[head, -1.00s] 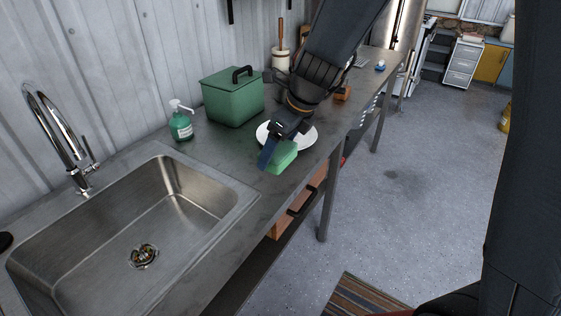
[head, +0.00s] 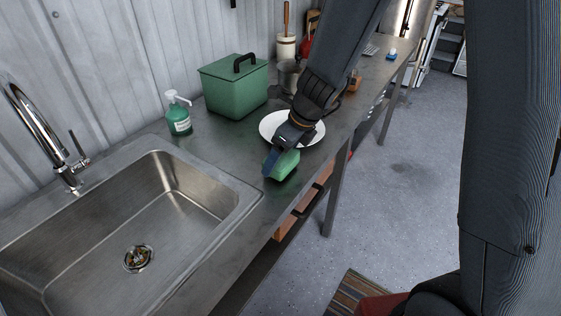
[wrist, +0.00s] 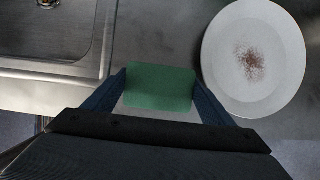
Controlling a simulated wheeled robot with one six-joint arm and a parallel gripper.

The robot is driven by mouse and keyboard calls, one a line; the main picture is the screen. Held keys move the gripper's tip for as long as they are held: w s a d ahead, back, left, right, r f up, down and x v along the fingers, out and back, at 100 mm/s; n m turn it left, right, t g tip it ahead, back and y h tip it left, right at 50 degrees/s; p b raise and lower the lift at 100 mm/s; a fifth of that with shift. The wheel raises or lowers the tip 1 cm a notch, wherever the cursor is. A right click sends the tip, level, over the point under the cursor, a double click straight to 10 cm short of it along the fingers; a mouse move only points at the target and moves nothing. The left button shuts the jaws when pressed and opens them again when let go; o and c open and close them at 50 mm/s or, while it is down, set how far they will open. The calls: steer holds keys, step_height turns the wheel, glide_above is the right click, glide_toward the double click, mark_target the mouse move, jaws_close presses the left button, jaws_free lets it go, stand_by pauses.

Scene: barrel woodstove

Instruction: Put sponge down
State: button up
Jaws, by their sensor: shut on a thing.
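My gripper (head: 275,163) is shut on a green sponge (head: 284,165), over the front part of the metal counter. In the wrist view the sponge (wrist: 160,86) sits between my two blue fingers. Whether the sponge touches the counter I cannot tell. A white plate (head: 271,127) lies on the counter just behind the sponge, partly hidden by my wrist. In the wrist view the plate (wrist: 230,75) is to the right of the sponge and has a reddish-brown smudge in its middle.
A steel sink (head: 140,215) is at the left with a chrome tap (head: 45,135). A green soap bottle (head: 179,118) and a green lidded box (head: 236,86) stand along the wall. Bare counter (head: 225,150) lies between the sink and the plate.

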steer(key=shift+f, duration=0.65)
steer(key=shift+f, duration=0.2)
steer(key=o, duration=0.9)
steer(key=shift+o, duration=0.2)
